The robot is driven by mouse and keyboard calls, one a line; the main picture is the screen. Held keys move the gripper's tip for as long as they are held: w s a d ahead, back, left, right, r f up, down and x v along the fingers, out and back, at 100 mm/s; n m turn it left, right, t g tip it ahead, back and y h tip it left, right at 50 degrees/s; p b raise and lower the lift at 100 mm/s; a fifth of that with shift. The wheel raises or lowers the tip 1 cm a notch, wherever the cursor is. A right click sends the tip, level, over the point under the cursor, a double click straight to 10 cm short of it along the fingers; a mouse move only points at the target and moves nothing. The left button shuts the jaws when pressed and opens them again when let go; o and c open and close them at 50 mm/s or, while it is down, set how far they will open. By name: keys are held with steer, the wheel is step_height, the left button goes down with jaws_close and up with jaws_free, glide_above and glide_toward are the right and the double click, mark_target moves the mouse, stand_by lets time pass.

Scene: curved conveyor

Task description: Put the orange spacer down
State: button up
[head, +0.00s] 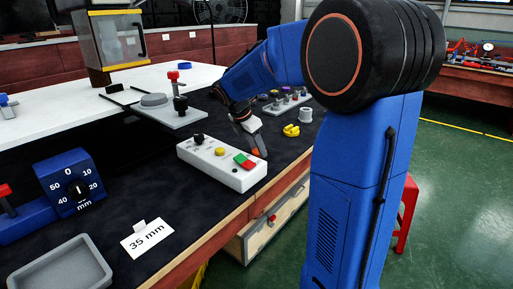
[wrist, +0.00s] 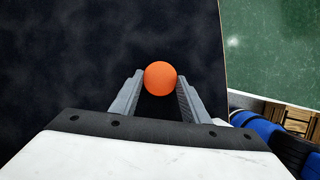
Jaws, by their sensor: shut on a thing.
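The orange spacer (wrist: 160,78) shows in the wrist view as a round orange top between the tips of my gripper (wrist: 158,90). My gripper is shut on it, one finger on each side. In the head view my gripper (head: 257,150) points down behind the white control box, and only a small bit of the orange spacer (head: 256,152) shows at its tips. The dark bench top (wrist: 80,60) lies below the spacer in the wrist view. I cannot tell whether the spacer touches the bench.
A white control box (head: 205,168) with buttons stands just left of my gripper. A yellow part (head: 291,131) and a grey ring (head: 306,115) lie beyond it. The bench's edge (wrist: 222,50) is close on the right. A grey tray (head: 60,270) and a "35 mm" card (head: 147,240) are nearer.

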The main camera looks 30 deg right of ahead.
steer(key=shift+f, duration=0.1)
steer(key=o, duration=1)
steer(key=v, duration=1.2)
steer(key=s+a+f+m+t+y, duration=0.1)
steer(key=s+a+f+m, duration=0.2)
steer(key=s+m, duration=0.3)
steer(key=s+a+f+m+t+y, duration=0.2)
steer(key=s+f+m, duration=0.3)
steer(key=s, duration=0.9)
steer(key=s+a+f+m+t+y, duration=0.1)
steer(key=s+a+f+m, duration=0.3)
steer(key=s+m, duration=0.4)
steer(key=shift+s+a+f+y, duration=0.15)
steer(key=shift+s, duration=0.35)
steer(key=shift+s+a+f+y, duration=0.1)
steer(key=shift+s+f+y, duration=0.05)
steer(key=shift+s, duration=0.4)
